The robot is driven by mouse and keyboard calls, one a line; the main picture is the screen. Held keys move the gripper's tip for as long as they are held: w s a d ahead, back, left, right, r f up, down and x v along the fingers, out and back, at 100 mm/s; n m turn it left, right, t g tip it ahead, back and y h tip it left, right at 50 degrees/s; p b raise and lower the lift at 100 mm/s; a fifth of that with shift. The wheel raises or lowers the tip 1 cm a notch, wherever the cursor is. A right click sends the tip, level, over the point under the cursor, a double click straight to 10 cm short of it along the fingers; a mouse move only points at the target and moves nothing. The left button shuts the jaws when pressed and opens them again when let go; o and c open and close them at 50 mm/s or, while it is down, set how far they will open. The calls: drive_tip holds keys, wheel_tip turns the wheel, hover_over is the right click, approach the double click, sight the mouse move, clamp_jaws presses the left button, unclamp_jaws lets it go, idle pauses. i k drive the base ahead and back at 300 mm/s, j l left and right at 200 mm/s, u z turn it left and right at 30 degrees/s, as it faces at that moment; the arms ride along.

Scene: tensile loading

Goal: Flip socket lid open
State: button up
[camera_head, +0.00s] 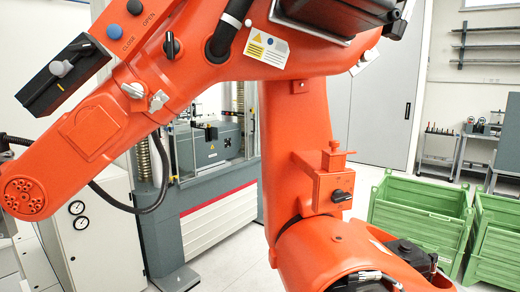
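I cannot pick out a socket lid for certain. A large orange industrial arm (295,140) fills the middle of the view. A black box (65,90) with a grey knob (62,68) is at its upper left. Beside the box are a blue button (114,31) and a black button (134,7), with the words CLOSE and OPEN. A black rotary switch (171,46) is on the orange arm. Lower down, an orange block (320,185) carries another black knob (341,196). My gripper is not in view.
A grey testing machine (217,148) stands behind the arm. A white cabinet with gauges (95,235) is at the lower left. Two green crates (420,216) (500,245) stand at the right. Pale floor (240,262) shows between the machine and the arm.

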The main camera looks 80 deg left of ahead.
sight(334, 144)
drive_tip(key=u, duration=2.2)
